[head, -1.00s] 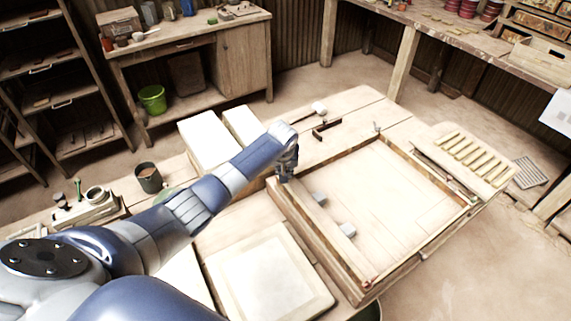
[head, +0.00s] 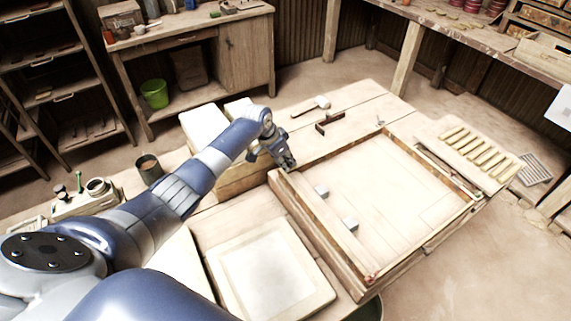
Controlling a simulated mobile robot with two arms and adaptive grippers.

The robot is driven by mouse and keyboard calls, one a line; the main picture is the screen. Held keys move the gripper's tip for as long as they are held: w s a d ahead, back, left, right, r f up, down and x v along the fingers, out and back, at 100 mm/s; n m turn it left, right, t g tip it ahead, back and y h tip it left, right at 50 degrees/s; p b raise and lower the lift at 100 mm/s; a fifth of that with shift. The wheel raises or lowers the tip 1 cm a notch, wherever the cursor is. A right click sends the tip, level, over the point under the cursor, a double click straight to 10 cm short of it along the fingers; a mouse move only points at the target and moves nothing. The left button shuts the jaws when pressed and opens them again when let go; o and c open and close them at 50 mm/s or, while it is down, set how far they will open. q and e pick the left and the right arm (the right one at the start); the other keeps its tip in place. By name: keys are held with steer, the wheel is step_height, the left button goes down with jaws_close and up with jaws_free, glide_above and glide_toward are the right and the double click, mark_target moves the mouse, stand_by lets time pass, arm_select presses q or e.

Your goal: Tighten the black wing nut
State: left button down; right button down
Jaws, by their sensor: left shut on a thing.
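My left gripper (head: 287,162) is at the back left corner of the wooden press frame (head: 310,232). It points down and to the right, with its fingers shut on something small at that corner. The fingers hide what they hold; its place on the frame fits the black wing nut, which I cannot make out anywhere else. A small red fitting (head: 369,279) sits at the near corner of the frame, and a small grey fitting (head: 380,121) stands at the far corner. My right gripper is not in view.
A mallet (head: 322,102) and a dark brown bracket (head: 329,123) lie behind the frame. A pale square slab (head: 268,272) is at the front left. A slatted rack (head: 479,154) is on the right.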

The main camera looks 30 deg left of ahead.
arm_select(q)
steer(key=shift+m+b, duration=0.3)
steer(key=shift+m, duration=0.2)
steer(key=c, duration=1.6)
jaws_free()
steer(key=shift+o, duration=0.2)
steer(key=shift+r, duration=0.1)
steer(key=v, duration=1.1)
steer(key=shift+a+r, duration=0.3)
steer(key=shift+r, duration=0.1)
